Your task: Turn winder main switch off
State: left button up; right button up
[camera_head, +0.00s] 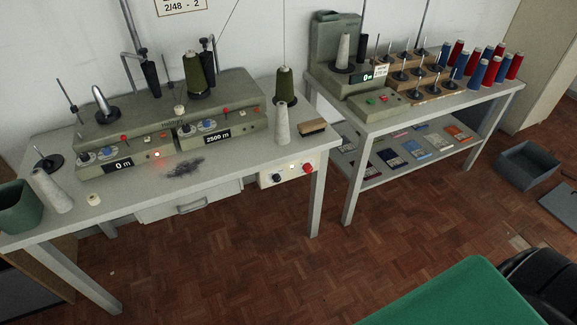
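The winder (165,112) is a grey-green machine on the left table, with two control panels. Its left display (119,166) reads 0 m and its right display (217,136) reads 2500 m. A red lamp (157,154) glows on the left panel. A pale switch box (287,174) hangs under the table's right front edge. It carries a black rotary knob (277,178), a small lit lamp (292,167) and a red button (308,168). The knob's exact position is too small to read. Neither of my grippers is in view.
Dark lint (185,168) lies on the tabletop. A second table (440,108) holds another machine and spools.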

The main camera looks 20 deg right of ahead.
aim_at(308, 167)
jog(key=z, duration=0.85)
jog(key=i+l+z, duration=0.2)
jog(key=l+z, duration=0.2)
jog(key=i+l+z, duration=0.25)
jog(key=z, duration=0.15)
